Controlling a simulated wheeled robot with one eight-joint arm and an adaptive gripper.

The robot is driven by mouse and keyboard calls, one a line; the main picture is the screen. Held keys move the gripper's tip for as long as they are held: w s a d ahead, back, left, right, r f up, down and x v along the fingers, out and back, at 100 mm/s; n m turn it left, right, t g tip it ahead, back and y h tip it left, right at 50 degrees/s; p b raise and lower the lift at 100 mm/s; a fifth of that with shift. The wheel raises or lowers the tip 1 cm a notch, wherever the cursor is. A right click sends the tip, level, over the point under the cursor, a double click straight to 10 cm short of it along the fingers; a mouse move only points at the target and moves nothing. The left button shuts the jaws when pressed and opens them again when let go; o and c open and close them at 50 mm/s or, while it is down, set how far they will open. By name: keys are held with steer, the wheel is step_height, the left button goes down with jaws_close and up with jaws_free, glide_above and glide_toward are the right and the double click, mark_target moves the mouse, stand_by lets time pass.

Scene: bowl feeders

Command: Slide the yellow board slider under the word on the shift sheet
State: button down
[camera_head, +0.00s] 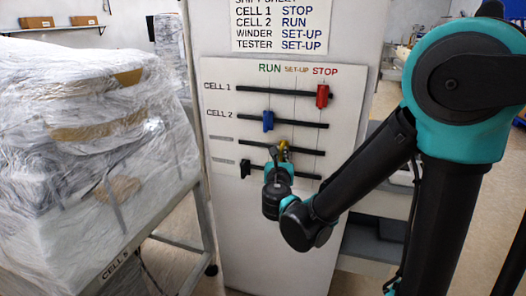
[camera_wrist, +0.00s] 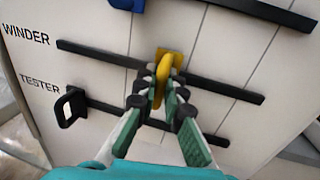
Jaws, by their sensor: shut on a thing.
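The shift sheet (camera_head: 282,24) at the top of the white panel reads SET-UP for WINDER. The yellow slider (camera_wrist: 168,65) sits on the WINDER rail (camera_wrist: 225,88), the third one down. It stands between the RUN and SET-UP lines, a little left of the SET-UP line. My gripper (camera_wrist: 160,92) is shut on its upright yellow handle. In the head view the slider (camera_head: 283,148) is partly hidden by my gripper, below and between the RUN (camera_head: 269,68) and SET-UP (camera_head: 296,69) headings.
The red slider (camera_head: 322,96) is under STOP on the CELL 1 rail. The blue slider (camera_head: 268,121) is under RUN on CELL 2. A wrapped machine (camera_head: 90,130) stands at left.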

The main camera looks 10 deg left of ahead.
steer(key=shift+s+d, duration=0.1)
steer(key=shift+d, duration=1.25)
steer(key=c, duration=1.6)
jaws_free()
steer(key=s+d, duration=0.1)
steer(key=s, duration=1.1)
steer(key=shift+d, duration=0.2)
